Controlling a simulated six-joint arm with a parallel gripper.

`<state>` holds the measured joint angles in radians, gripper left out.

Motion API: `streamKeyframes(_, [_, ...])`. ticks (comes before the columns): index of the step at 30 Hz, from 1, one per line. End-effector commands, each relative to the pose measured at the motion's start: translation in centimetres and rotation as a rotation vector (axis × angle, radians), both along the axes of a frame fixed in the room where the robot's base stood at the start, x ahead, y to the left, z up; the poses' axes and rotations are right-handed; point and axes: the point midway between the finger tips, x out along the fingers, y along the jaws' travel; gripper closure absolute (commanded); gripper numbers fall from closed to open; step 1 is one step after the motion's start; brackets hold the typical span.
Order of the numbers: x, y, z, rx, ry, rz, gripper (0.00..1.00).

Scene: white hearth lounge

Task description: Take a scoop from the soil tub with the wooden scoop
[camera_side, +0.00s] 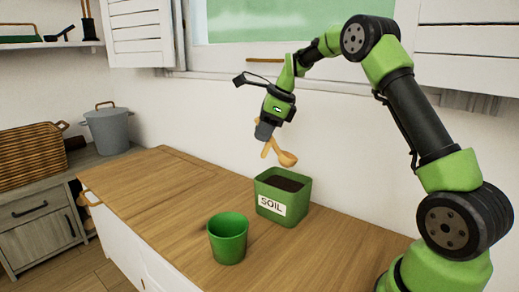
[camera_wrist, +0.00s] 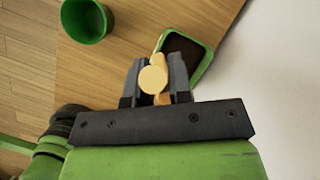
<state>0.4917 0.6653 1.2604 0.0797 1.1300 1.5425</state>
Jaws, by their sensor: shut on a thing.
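The wooden scoop (camera_side: 286,158) is held by my gripper (camera_side: 264,133) above the soil tub, tilted, with its bowl end low and clear of the tub. The scoop also shows between the jaws in the wrist view (camera_wrist: 153,79), where its round end faces the camera. My gripper (camera_wrist: 160,82) is shut on the scoop. The soil tub (camera_side: 271,207) is a green square box with a white SOIL label and dark soil inside. In the wrist view the tub (camera_wrist: 207,62) lies just beyond the jaws, partly hidden by them.
A green round pot (camera_side: 228,240) stands in front of the tub, left of it in the side view; it is at top left in the wrist view (camera_wrist: 85,20). The wooden counter (camera_side: 150,205) is bare to the left. The white wall stands close behind.

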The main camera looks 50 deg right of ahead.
Motion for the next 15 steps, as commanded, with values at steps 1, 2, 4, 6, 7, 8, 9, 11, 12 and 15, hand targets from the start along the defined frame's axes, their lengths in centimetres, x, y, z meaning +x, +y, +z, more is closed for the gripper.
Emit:
streamKeyframes(1, [0.3,-0.9,0.4,0.010,-0.017,-0.110,1.00])
streamKeyframes(2, [0.4,-1.5,0.6,0.017,-0.026,-0.175,1.00])
streamKeyframes(4, [0.7,-2.5,1.1,0.027,-0.046,-0.309,1.00])
streamKeyframes(6, [1.0,-3.4,1.4,0.035,-0.064,-0.419,1.00])
streamKeyframes(7, [1.1,-3.7,1.6,0.038,-0.071,-0.459,1.00])
streamKeyframes(8, [1.1,-4.0,1.7,0.040,-0.077,-0.496,1.00])
streamKeyframes(9, [1.2,-4.3,1.9,0.042,-0.083,-0.536,1.00])
streamKeyframes(11, [1.3,-4.7,2.0,0.045,-0.092,-0.585,1.00])
streamKeyframes(12, [1.3,-4.9,2.1,0.045,-0.095,-0.609,1.00])
streamKeyframes(15, [1.3,-5.2,2.1,0.048,-0.102,-0.644,1.00])
